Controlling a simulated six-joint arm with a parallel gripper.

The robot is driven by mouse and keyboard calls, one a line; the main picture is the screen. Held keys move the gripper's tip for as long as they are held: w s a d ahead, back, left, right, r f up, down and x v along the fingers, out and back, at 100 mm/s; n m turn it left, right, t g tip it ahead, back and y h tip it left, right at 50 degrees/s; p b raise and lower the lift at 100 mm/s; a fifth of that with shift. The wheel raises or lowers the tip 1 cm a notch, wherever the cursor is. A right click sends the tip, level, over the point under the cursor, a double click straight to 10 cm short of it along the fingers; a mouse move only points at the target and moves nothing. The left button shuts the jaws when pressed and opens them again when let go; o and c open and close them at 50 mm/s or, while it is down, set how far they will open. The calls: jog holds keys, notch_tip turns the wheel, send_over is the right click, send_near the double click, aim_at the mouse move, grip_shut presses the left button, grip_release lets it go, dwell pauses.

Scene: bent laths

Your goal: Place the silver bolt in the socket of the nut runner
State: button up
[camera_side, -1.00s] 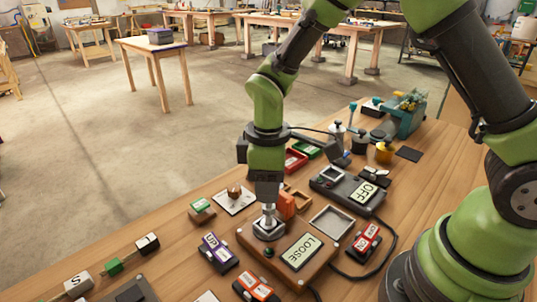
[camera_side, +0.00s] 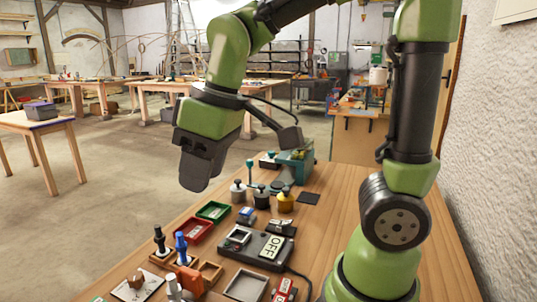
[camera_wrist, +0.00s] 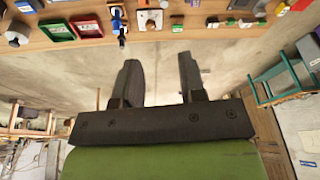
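A silver upright part (camera_side: 173,287), apparently the silver bolt, stands beside an orange block (camera_side: 190,280) at the lower edge of the side view. The picture edge cuts it off, so its seating in the nut runner's socket is hidden. The nut runner's LOOSE display is out of the side view now. My gripper (camera_side: 195,180) is raised well above the bench, clear of the silver part. In the wrist view my gripper (camera_wrist: 160,78) has its two fingers apart, with only floor visible between them.
A black bolt (camera_side: 160,240) and a blue bolt (camera_side: 181,248) stand near the nut runner. A box with an OFF display (camera_side: 262,248), red tray (camera_side: 195,231), green tray (camera_side: 213,211) and grey tray (camera_side: 246,286) are nearby. The air around my gripper is free.

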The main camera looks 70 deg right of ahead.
jog(key=s+d+r+m+t, duration=0.2)
jog(key=s+m+t, duration=0.2)
jog(key=s, duration=0.5)
jog(key=shift+s+r+m+y, duration=0.15)
jog(key=shift+r+m+y, duration=0.2)
jog(key=shift+m, duration=0.95)
